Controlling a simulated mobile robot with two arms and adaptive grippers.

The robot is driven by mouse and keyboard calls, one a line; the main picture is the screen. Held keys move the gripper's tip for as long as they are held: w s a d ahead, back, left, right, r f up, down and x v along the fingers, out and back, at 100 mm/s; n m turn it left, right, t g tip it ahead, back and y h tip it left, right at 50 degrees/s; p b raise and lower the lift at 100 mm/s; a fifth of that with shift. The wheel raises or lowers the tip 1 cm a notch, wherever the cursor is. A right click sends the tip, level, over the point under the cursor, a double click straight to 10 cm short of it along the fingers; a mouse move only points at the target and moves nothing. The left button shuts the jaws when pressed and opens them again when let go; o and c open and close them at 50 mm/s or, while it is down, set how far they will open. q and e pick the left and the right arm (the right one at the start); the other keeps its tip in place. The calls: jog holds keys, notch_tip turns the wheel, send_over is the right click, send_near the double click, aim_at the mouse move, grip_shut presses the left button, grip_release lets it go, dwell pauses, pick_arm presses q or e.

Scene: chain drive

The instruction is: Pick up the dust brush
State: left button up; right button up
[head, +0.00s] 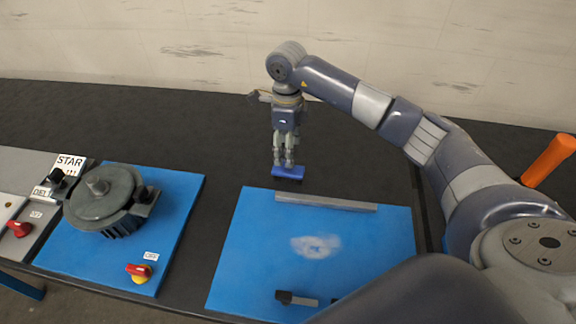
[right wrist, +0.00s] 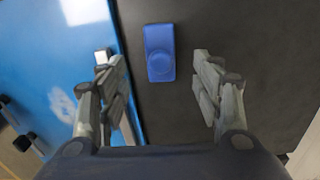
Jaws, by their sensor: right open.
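The dust brush (head: 288,173) is a small blue block with a dark underside, standing on the dark surface just beyond the far edge of the right blue panel. In the right wrist view the brush (right wrist: 159,52) shows a round knob and lies between and ahead of the fingers. My right gripper (head: 284,162) points down over the brush. It also shows in the right wrist view (right wrist: 152,60), with its fingers wide apart and nothing held; a gap shows on each side of the brush. My left gripper is not in view.
The right blue panel (head: 255,235) carries a whitish patch (head: 315,245), a grey bar (head: 325,203) and a black-handled part (head: 297,299). A dark round machine (head: 105,197) and a red-yellow switch (head: 139,272) sit on the left panel. An orange cylinder (head: 549,160) stands at right.

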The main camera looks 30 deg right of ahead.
aim_at(288, 169)
jog(key=shift+s+f, duration=0.1)
jog(key=shift+f, duration=0.8)
notch_tip(288, 169, down, 5)
jog(key=p, duration=0.2)
jog(key=shift+r+p, duration=0.15)
jog(key=shift+p, duration=0.25)
jog(key=shift+d+f, duration=0.1)
jog(key=shift+f, duration=0.35)
jog(key=c, duration=1.2)
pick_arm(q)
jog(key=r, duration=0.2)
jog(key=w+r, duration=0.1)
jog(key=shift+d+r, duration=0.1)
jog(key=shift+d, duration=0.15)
